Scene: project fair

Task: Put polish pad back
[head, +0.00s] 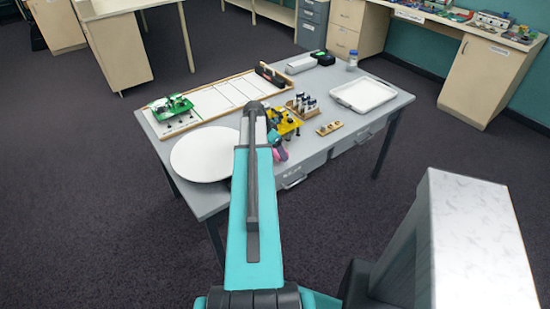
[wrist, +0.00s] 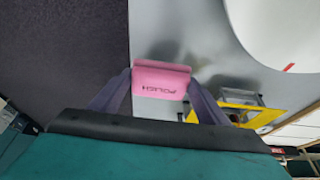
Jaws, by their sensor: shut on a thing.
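The polish pad is a pink block (wrist: 160,82) with dark lettering that reads upside down in the wrist view. My gripper (wrist: 160,75) is shut on it, with one dark purple finger on each side. Beyond the pad, the wrist view shows the grey table top and, at left, dark carpet, so it is near the table's edge. In the head view my gripper (head: 275,140) is mostly hidden behind my teal arm, and a bit of the pink pad (head: 283,154) shows at the table's front edge. I cannot tell whether the pad touches the table.
On the grey table (head: 318,150) are a white disc (head: 203,155), a yellow stand (head: 287,124), a wooden tool holder (head: 302,106), a small wooden block (head: 329,128), a white tray (head: 363,95), a framed board (head: 222,97) and a green piece (head: 172,105). A bare strip lies before the tray.

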